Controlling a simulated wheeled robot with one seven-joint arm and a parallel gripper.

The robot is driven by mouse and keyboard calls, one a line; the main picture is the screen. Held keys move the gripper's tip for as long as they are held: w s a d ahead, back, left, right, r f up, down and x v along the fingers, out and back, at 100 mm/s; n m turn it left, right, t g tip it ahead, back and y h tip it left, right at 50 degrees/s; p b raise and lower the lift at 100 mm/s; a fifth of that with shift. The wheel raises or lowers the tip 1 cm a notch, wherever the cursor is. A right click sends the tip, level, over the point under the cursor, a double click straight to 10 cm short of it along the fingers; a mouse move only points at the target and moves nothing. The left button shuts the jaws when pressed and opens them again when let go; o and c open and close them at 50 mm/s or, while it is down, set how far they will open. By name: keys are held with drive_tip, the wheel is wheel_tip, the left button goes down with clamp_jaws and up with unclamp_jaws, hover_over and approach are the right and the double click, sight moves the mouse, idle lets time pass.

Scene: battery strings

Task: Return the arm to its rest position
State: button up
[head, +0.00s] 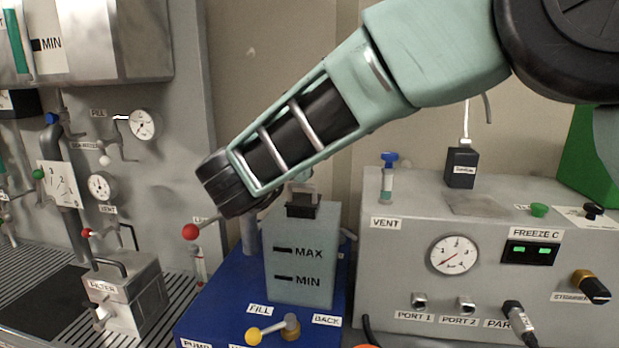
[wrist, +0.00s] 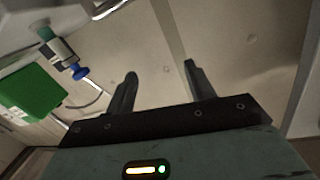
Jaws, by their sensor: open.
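My arm reaches across the head view from the upper right, its pale green forearm angled down to the left. It ends in a dark wrist part in front of the wall, above the blue unit (head: 225,300). My gripper's fingers are hidden in the head view. In the wrist view my gripper (wrist: 160,85) shows two dark fingers spread apart with nothing between them. Behind the fingers is a plain beige wall (wrist: 150,50).
Below my wrist stands a grey tank (head: 300,255) marked MAX and MIN. A grey panel box (head: 400,285) with a gauge is at right. A filter block (head: 130,300) and wall piping are at left. A green box (wrist: 35,100) shows in the wrist view.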

drive_tip(key=s+a+f+n+g+y, duration=0.2)
drive_tip(key=s+f+n+g+y, duration=0.2)
drive_tip(key=s+n+y, duration=0.3)
drive_tip(key=s+a+f+n+g+y, duration=0.1)
drive_tip(key=s+f+n+g+y, duration=0.4)
drive_tip(key=s, duration=0.4)
drive_tip(key=s+d+f+n+g+h, duration=0.1)
drive_tip(key=s+d+f+g+h, duration=0.1)
drive_tip(key=s+d+f, duration=0.3)
drive_tip(key=s+d+f+g+h, duration=0.3)
drive_tip(key=s+d+f+g, duration=0.2)
drive_tip(key=s+d, duration=0.9)
drive_tip(key=shift+s+d+n, duration=0.2)
drive_tip(key=shift+s+n, duration=0.2)
drive_tip(key=shift+s, duration=0.15)
